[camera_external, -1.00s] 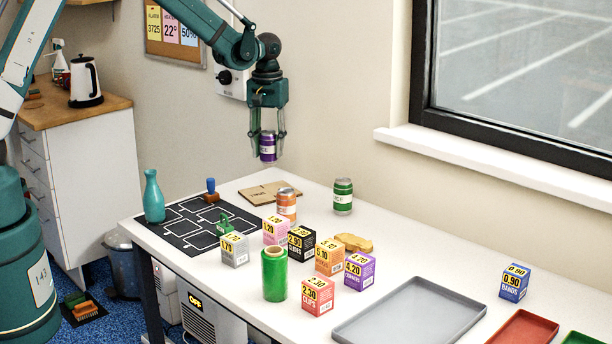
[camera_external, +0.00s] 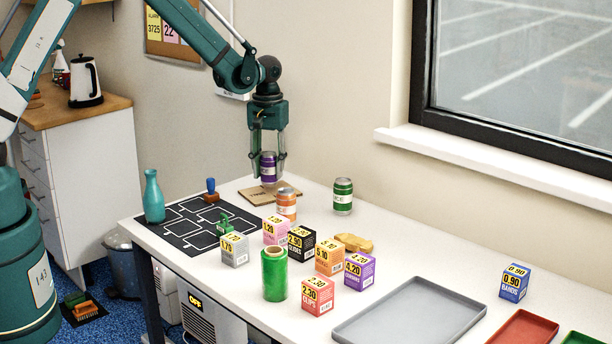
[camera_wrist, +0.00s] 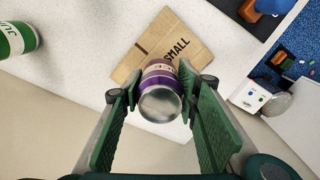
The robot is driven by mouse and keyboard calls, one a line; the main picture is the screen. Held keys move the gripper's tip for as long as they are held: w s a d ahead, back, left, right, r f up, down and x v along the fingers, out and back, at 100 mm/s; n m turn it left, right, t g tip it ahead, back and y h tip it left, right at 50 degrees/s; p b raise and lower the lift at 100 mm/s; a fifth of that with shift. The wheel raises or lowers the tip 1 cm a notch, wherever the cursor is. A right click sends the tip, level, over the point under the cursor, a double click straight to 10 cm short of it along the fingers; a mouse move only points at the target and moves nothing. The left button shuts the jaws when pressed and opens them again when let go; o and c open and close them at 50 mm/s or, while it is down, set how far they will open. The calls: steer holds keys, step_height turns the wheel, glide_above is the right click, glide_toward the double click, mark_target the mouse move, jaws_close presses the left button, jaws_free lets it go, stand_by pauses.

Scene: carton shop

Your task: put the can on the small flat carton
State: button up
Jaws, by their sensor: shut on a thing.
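A purple can (camera_external: 268,167) with a white label is between the fingers of my gripper (camera_external: 267,170), which is shut on it. The can is upright, and its silver end shows in the wrist view (camera_wrist: 160,103). The small flat carton (camera_external: 283,195) is a brown cardboard sheet lying on the table near the back edge; in the wrist view it reads "SMALL" (camera_wrist: 190,40). The can is over the carton, low above it; I cannot tell whether they touch. The orange can hides part of the carton's front in the external view.
An orange can (camera_external: 286,205) stands just in front of the carton and a green can (camera_external: 343,196) to its right. Several small price boxes (camera_external: 302,243) and a green roll (camera_external: 274,275) stand nearer the front. A grey tray (camera_external: 345,333) lies at the front right.

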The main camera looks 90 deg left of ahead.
steer(key=shift+f, duration=1.05)
steer(key=shift+f, duration=0.15)
steer(key=o, duration=0.7)
steer(key=shift+r, duration=0.2)
step_height(320, 180, up, 12)
stand_by(0.5)
